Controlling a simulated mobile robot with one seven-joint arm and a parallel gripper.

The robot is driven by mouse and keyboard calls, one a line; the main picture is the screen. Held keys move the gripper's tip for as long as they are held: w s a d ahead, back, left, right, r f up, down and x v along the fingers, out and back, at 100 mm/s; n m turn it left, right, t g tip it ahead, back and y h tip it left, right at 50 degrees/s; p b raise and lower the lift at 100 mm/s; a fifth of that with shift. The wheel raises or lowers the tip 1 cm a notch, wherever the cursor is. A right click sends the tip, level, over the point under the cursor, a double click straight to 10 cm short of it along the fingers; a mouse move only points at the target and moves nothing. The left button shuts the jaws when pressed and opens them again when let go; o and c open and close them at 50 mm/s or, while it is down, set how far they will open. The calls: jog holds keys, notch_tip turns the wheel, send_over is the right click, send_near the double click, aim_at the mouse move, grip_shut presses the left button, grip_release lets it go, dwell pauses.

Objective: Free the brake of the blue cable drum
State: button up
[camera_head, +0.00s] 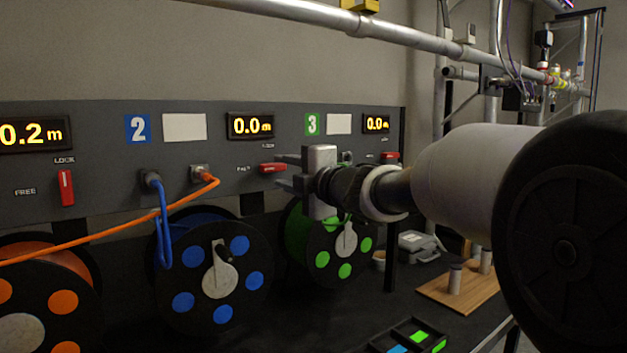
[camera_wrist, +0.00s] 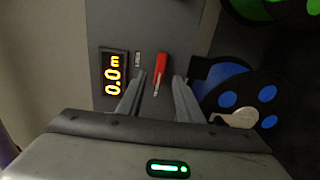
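The blue cable drum (camera_head: 210,275) stands below panel section 2, with a black face, blue discs and a pale crank; it also shows at right in the wrist view (camera_wrist: 235,98). Its red brake lever (camera_head: 270,168) lies horizontal, with its end toward the FREE label at its left; the LOCK label is above it. My gripper (camera_head: 279,170) is open in front of the panel at the lever. In the wrist view the lever (camera_wrist: 161,70) shows between the two spread fingers, with a gap on each side. I cannot tell whether either finger touches it.
An orange cable (camera_head: 110,230) and a blue cable (camera_head: 163,225) hang from panel sockets. The orange drum's lever (camera_head: 66,187) is upright toward LOCK. The green drum (camera_head: 325,245) is below my gripper. A metal pipe (camera_head: 370,30) runs overhead.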

jog(key=v, duration=1.3)
jog(key=shift+p, duration=0.45)
jog(key=shift+s+d, duration=0.1)
